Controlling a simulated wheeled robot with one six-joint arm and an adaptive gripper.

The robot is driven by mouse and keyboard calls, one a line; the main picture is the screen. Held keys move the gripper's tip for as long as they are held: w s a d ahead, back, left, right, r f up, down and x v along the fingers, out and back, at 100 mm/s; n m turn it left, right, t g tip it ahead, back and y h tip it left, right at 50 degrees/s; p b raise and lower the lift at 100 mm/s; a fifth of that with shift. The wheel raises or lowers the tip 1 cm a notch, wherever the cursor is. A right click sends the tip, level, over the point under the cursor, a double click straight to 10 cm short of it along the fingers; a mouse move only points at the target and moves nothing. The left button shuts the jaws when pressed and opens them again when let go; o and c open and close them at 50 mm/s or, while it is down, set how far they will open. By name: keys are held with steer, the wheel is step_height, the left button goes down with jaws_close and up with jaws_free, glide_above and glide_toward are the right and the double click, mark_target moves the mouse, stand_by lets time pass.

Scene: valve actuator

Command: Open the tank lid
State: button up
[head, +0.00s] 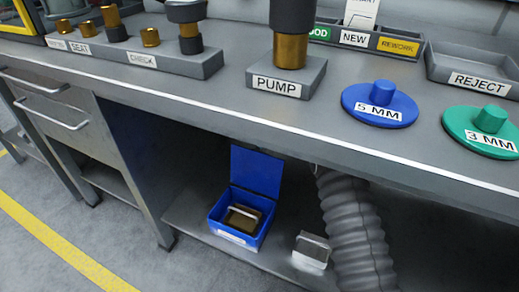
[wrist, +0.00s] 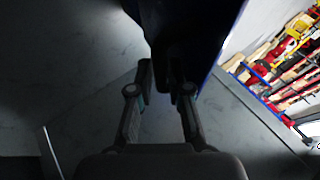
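A blue box (head: 216,228) stands on the low shelf under the bench in the head view. Its blue lid (head: 256,171) stands up at the back, so the box is open. A metal part with a pale handle (head: 243,217) lies inside. No label in view says tank, so I cannot tell for sure that this is the tank. My gripper (wrist: 162,78) shows only in the wrist view.
A ribbed grey hose (head: 352,225) and a small metal block (head: 311,250) are right of the box. On the bench are a pump block (head: 286,79), a blue 5 MM disc (head: 379,105) and a green 3 MM disc (head: 482,132). Drawers (head: 60,107) close off the left.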

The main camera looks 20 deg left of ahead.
steer(key=shift+o, duration=1)
steer(key=shift+a+f, duration=0.1)
steer(key=shift+w+r, duration=0.1)
steer(key=shift+r, duration=0.1)
steer(key=shift+r, duration=0.1)
steer(key=v, duration=0.7)
steer(key=shift+d, duration=0.2)
